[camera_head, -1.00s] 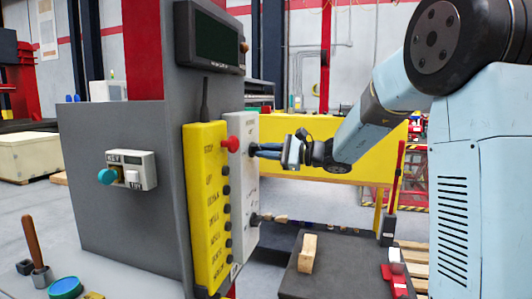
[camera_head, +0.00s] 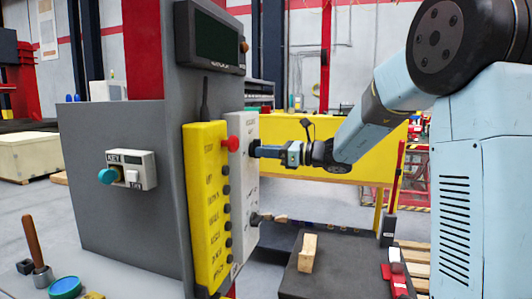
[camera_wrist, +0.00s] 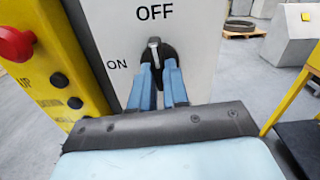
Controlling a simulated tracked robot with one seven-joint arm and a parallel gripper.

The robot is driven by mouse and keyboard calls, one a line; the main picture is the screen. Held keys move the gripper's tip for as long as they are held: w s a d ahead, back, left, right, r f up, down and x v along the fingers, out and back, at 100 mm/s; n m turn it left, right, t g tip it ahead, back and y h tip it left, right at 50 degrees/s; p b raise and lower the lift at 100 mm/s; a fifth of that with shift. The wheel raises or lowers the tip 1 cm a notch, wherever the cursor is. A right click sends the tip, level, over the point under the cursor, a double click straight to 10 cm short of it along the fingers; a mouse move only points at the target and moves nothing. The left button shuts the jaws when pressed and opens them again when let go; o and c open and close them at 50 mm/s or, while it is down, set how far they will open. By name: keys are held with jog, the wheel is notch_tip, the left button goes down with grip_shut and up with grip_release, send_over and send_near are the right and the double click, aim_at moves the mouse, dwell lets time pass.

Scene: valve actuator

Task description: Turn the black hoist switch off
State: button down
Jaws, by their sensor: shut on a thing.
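The black hoist switch (camera_wrist: 165,53) is a round black knob with a light grey pointer, on a white panel (camera_wrist: 192,22). Its pointer stands nearly upright, toward the printed word OFF; the word ON is to its left. My gripper (camera_wrist: 159,72) has its two blue fingers shut on the knob from below in the wrist view. In the head view my gripper (camera_head: 257,151) reaches in from the right to the upper part of the white panel (camera_head: 241,190), and its fingertips hide most of the knob.
A yellow button box (camera_head: 207,200) with a red mushroom button (camera_head: 231,144) is just left of the white panel. A second black switch (camera_head: 255,218) is lower on the panel. A dark table (camera_head: 335,275) with a wooden block (camera_head: 308,253) stands below my arm.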

jog(key=shift+f+m, duration=0.15)
jog(key=shift+m, duration=0.35)
jog(key=c, duration=1.1)
grip_release()
jog(key=v, duration=1.3)
jog(key=shift+d, duration=0.4)
